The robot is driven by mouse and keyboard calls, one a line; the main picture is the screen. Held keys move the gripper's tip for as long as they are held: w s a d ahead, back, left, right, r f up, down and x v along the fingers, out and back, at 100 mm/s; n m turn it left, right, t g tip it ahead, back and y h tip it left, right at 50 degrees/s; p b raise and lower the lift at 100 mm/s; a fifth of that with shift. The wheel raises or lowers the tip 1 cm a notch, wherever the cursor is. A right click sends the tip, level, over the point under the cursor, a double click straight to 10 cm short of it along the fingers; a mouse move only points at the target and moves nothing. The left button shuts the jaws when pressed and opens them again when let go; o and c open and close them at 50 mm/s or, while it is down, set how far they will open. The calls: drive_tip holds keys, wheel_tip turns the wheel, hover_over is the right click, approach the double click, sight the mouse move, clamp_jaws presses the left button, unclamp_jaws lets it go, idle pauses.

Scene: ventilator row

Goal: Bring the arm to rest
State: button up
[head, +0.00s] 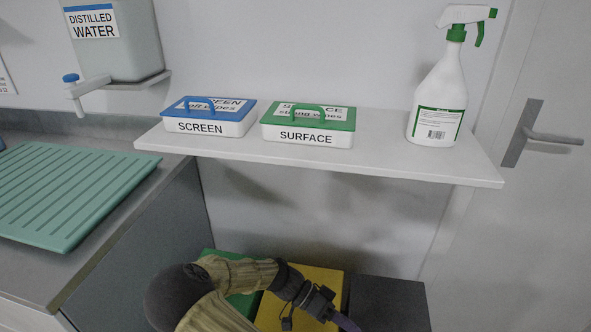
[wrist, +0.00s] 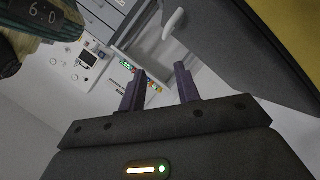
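My arm shows at the bottom middle of the head view, bent low in front of the bins under the shelf. My gripper (head: 343,322) is at the bottom edge there, partly cut off by the frame. In the wrist view my gripper (wrist: 160,88) has its two purple fingers apart, with a clear gap and nothing held between them. The gripper is below the white shelf (head: 385,165) and touches nothing that I can make out.
The shelf holds a SCREEN wipes box (head: 210,116), a SURFACE wipes box (head: 308,124) and a spray bottle (head: 438,100). A green ribbed tray (head: 70,190) lies on the left counter. Beneath the shelf are a yellow bin (head: 328,282) and a dark bin (head: 388,300). A door handle (head: 553,138) is right.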

drive_tip(key=s+d+r+n+t+y+p, duration=0.1)
drive_tip(key=r+n+t+y+p, duration=0.3)
drive_tip(key=r+p, duration=0.8)
drive_tip(key=s+d+r+n+t+y+p, duration=0.1)
drive_tip(key=r+n+t+y+p, duration=0.3)
drive_tip(key=r, duration=2.1)
drive_tip(key=d+n+y+p, duration=0.1)
drive_tip(key=n+y+p, duration=0.3)
drive_tip(key=p, duration=0.5)
drive_tip(key=shift+s+d+r+t, duration=0.2)
drive_tip(key=shift+s+r+t, duration=0.1)
drive_tip(key=shift+t, duration=0.1)
drive_tip(key=shift+f, duration=0.1)
